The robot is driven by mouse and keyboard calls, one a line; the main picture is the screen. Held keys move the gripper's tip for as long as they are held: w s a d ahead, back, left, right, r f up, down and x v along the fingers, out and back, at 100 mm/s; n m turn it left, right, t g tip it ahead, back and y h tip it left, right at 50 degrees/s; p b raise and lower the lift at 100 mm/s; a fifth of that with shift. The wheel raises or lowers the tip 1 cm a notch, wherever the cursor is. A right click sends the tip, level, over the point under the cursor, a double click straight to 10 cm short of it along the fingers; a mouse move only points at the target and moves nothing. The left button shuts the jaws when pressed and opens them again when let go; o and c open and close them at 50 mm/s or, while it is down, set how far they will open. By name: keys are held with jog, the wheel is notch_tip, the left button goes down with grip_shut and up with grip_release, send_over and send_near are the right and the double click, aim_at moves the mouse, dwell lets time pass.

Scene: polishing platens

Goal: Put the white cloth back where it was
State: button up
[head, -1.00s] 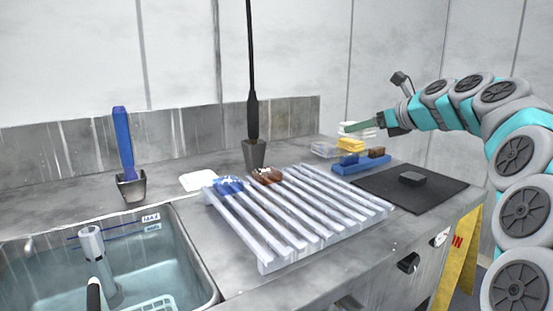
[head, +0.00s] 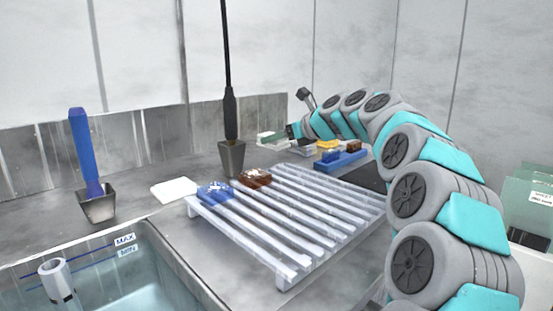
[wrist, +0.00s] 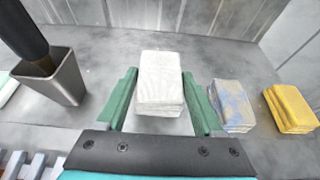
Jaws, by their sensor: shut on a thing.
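A folded white cloth (wrist: 158,82) sits between the two green fingers of my gripper (wrist: 160,98) in the wrist view. The gripper is shut on it, with a finger against each side. In the head view my gripper (head: 275,137) is small, at the back of the counter, right of the metal cup. The held cloth (head: 268,141) is partly hidden there. I cannot tell how far the cloth is above the counter. A blue-stained cloth (wrist: 232,105) and a yellow cloth (wrist: 290,107) lie right of the gripper; the yellow one (head: 331,144) also shows in the head view.
A metal cup (head: 232,157) holding a black tool stands left of my gripper. The white slatted rack (head: 290,218) carries a blue and a brown block. Another flat white item (head: 174,190) lies left of the rack. A blue tray (head: 343,161) is at right. A sink occupies the front left.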

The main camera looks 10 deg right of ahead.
aim_at(278, 163)
jog(key=shift+f+b, duration=2.25)
jog(key=shift+b, duration=0.55)
jog(key=shift+r, duration=0.15)
jog(key=o, duration=1.5)
jog(key=shift+f, duration=0.2)
jog(key=shift+s+d+r, duration=0.1)
jog(key=shift+s+r, duration=0.05)
jog(key=shift+r, duration=0.1)
jog(key=p+v, duration=0.1)
jog(key=v, duration=1)
jog(key=shift+s+d, duration=0.2)
jog(key=shift+s, duration=0.05)
